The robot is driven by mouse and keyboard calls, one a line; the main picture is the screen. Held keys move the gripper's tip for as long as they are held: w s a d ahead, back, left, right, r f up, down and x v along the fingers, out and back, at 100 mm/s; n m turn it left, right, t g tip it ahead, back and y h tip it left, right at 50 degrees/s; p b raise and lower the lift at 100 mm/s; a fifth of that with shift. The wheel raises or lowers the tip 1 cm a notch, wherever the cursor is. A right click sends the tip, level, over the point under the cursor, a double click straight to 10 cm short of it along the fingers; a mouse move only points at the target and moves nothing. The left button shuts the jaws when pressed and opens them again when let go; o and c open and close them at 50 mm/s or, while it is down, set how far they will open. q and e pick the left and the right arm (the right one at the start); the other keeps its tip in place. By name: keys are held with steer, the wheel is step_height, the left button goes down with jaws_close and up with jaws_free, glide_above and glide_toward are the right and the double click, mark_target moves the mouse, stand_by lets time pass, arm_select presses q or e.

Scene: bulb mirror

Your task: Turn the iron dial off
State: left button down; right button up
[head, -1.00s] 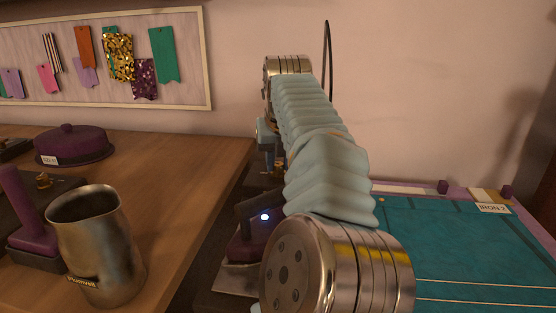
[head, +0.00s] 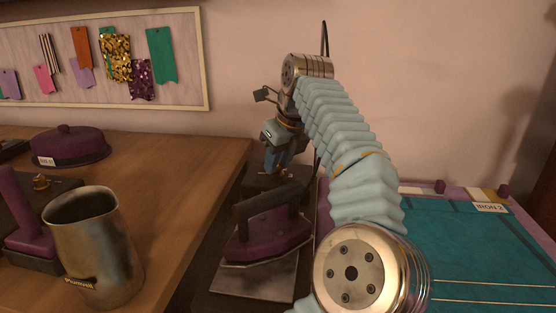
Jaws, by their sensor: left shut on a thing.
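The purple iron (head: 268,232) with a dark handle rests on its metal plate in the middle of the head view. No lit lamp shows on it. The brass iron dial (head: 282,172) sits behind the iron, mostly hidden by my left gripper (head: 276,170). The gripper points down with its blue-grey fingers closed around the dial. My pale sleeved left arm reaches over from the front right. My right gripper is out of view.
A teal board (head: 470,260) lies at right. A black cable (head: 324,40) rises behind my arm.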

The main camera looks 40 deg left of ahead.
arm_select(q)
steer(key=c, duration=0.9)
jaws_free()
steer(key=shift+v, duration=6)
steer(key=shift+d, duration=0.1)
